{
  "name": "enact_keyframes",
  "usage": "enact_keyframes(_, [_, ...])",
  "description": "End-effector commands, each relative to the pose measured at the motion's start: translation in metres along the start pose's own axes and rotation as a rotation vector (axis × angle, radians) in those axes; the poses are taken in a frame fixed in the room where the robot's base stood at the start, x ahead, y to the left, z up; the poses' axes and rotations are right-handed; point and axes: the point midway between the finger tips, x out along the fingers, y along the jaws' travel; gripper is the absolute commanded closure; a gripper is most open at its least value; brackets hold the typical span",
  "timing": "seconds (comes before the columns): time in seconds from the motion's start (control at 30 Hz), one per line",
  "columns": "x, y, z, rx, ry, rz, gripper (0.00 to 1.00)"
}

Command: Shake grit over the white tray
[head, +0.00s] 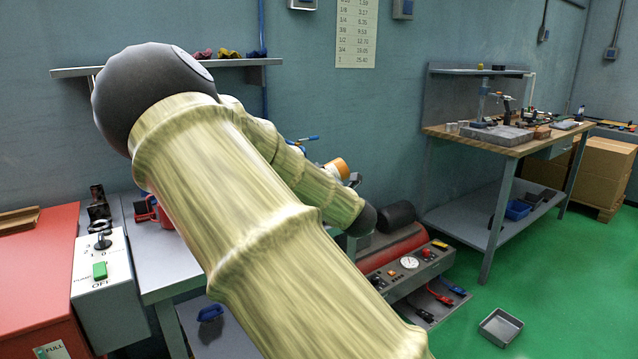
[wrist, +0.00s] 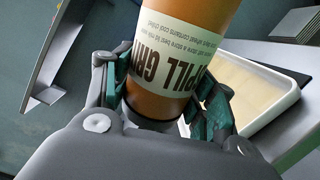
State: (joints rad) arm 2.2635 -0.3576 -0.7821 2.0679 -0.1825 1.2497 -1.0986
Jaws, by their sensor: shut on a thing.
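My gripper (wrist: 163,92) is shut on an orange-brown grit container (wrist: 205,25) with a white label. The label's print is upside down in the wrist view. In the head view a small orange and white part of the container (head: 337,167) shows past my arm, and it looks tilted. The white tray (wrist: 290,105), with a pale beige inside, is to the right of the container in the wrist view, partly hidden by my gripper. I cannot make out the white tray in the head view, where my arm covers much of the middle. No falling grit is visible.
A red machine with a gauge panel (head: 408,263) stands beyond my arm. A grey control box (head: 103,283) and a red cabinet (head: 40,270) are at left. A workbench (head: 500,138) stands at the back right. A metal pan (head: 501,327) lies on the open green floor.

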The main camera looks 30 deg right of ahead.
Motion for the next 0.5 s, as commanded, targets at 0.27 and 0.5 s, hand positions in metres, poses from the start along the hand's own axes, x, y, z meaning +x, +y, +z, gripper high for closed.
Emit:
enact_keyframes(0.27, [0.004,0.004,-0.002,-0.004,0.003,0.005,0.77])
enact_keyframes(0.5, [0.013,0.004,-0.003,-0.003,0.002,0.004,0.77])
